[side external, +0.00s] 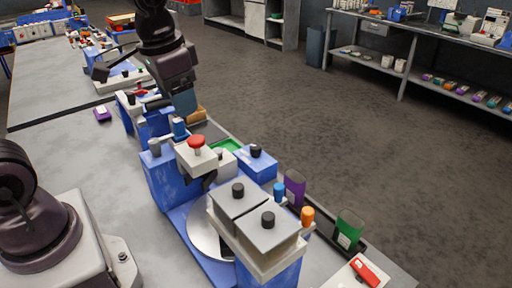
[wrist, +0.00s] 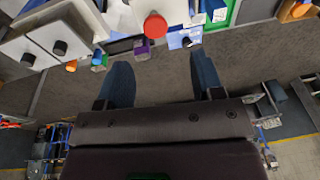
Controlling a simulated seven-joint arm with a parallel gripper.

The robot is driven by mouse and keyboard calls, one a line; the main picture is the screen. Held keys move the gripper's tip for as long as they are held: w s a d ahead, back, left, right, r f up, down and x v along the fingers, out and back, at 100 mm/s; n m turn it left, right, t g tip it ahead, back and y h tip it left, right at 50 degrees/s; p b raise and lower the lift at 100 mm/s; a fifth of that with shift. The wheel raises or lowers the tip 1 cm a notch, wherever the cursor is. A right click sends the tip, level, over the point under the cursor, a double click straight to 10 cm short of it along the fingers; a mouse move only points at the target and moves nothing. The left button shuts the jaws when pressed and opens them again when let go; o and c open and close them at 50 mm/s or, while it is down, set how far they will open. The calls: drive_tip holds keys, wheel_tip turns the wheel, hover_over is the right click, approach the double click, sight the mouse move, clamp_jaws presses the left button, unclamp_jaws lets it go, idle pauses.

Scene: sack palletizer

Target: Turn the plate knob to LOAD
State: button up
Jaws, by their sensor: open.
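The blue machine (side external: 185,222) stands on the table, and I cannot read a LOAD mark on it. A black knob (side external: 256,151) sits on its blue box; in the wrist view this knob (wrist: 187,42) is at the top, right of the red button. I cannot tell for certain that it is the plate knob. A red mushroom button (side external: 197,142) stands on a white block beside it; it also shows in the wrist view (wrist: 155,25). My gripper (wrist: 161,64) is open, with nothing between its two dark blue fingers. In the side view it hangs above and behind the red button, apart from the knob.
Two grey lids (side external: 252,207) with black knobs cover the front hopper. Purple (side external: 294,188), orange (side external: 307,215) and green (side external: 349,230) items stand along the machine's right side. Another machine stands farther back. The floor to the right is clear up to a shelf bench (side external: 420,30).

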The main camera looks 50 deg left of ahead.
drive_tip(key=w+a+f+m+g, duration=0.25)
drive_tip(key=w+f, duration=0.25)
drive_tip(key=w, duration=0.4)
drive_tip(key=m, duration=1.1)
hover_over(256, 146)
wheel_tip(256, 146, down, 8)
drive_tip(key=shift+t+h, duration=0.35)
drive_tip(key=shift+h, duration=0.05)
wheel_tip(256, 146, down, 12)
drive_tip(key=c, duration=0.9)
